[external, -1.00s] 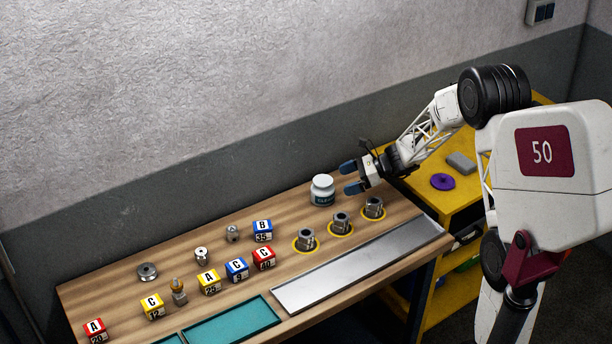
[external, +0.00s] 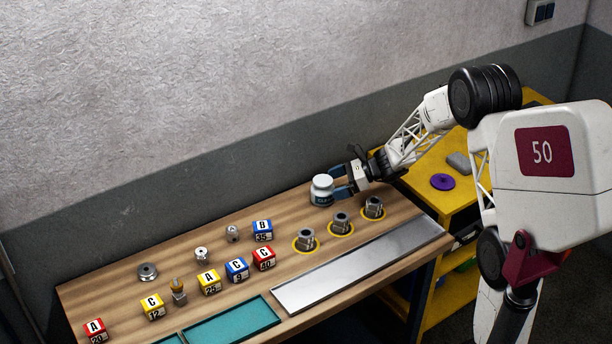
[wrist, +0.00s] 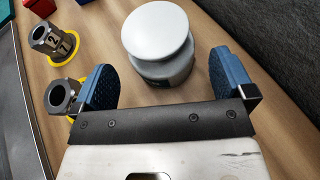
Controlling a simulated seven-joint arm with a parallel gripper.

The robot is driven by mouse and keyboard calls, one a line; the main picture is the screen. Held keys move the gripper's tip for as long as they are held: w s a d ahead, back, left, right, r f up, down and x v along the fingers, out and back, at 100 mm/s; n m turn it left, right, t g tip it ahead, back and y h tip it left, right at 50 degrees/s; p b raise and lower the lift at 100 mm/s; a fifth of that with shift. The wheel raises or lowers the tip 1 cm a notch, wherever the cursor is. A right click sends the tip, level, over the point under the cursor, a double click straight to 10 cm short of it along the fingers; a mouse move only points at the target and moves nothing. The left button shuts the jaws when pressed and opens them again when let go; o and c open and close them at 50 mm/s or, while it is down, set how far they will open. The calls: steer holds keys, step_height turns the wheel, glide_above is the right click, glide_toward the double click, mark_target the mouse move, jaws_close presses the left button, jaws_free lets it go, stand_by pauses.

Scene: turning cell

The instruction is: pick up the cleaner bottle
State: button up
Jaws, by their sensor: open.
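The cleaner bottle (external: 322,188) is a squat grey-white jar with a wide pale lid and a dark label band. It stands upright on the wooden bench near the back right. In the wrist view the bottle (wrist: 160,40) sits just ahead of my gripper, roughly between the lines of its two blue fingertips. My gripper (external: 341,184) is open and low, beside the bottle on its right. In the wrist view my gripper (wrist: 160,82) holds nothing. The bottle's lower side is partly hidden by its lid in that view.
Several metal nuts on yellow rings, one of them here (external: 341,223), stand in front of the bottle; one is close to my left fingertip in the wrist view. Lettered cubes (external: 237,268) and small metal parts lie to the left. A steel plate (external: 360,262) lies along the front.

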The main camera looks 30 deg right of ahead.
mark_target(325, 186)
steer(key=shift+x, duration=2.05)
steer(key=c, duration=1.1)
steer(key=shift+r, duration=0.25)
steer(key=shift+r, duration=4.85)
